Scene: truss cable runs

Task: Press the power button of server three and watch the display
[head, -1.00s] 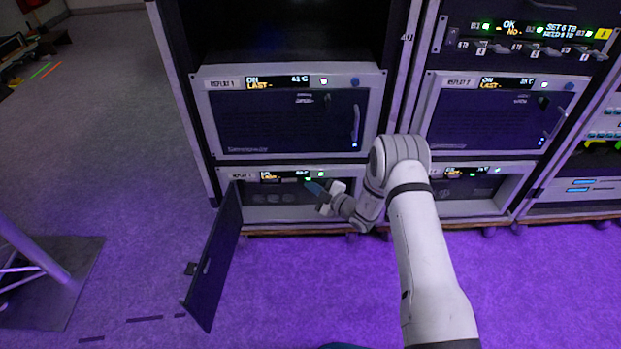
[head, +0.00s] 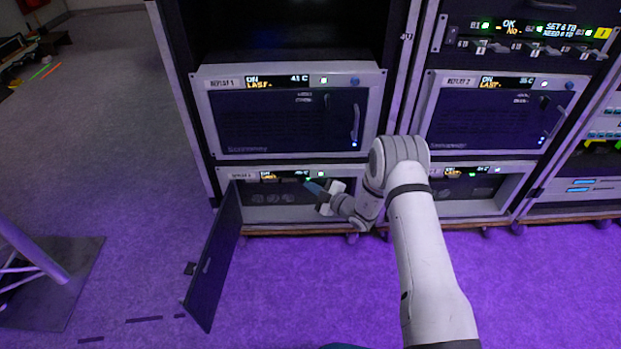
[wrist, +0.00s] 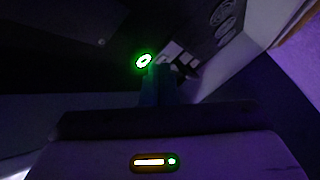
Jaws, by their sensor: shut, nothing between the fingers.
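Server three, labelled what looks like REPLAY 3 (head: 243,176), is the lower left unit in the rack. Its dark front door (head: 215,262) hangs open to the left. Its small display (head: 284,175) is lit with white and amber text, too small to read surely. A green ring-lit button (wrist: 144,61) glows in the wrist view. My gripper (head: 309,184) is shut and empty at the front of server three, just right of the display. In the wrist view the fingertips (wrist: 163,72) are close beside the lit button. I cannot tell whether they touch it.
REPLAY 1 (head: 290,122) sits above server three with its door closed. REPLAY 2 (head: 490,115) is to the right, with another lit unit (head: 475,185) below it. A metal stand (head: 40,262) stands at the left. The floor left of the open door is mostly clear.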

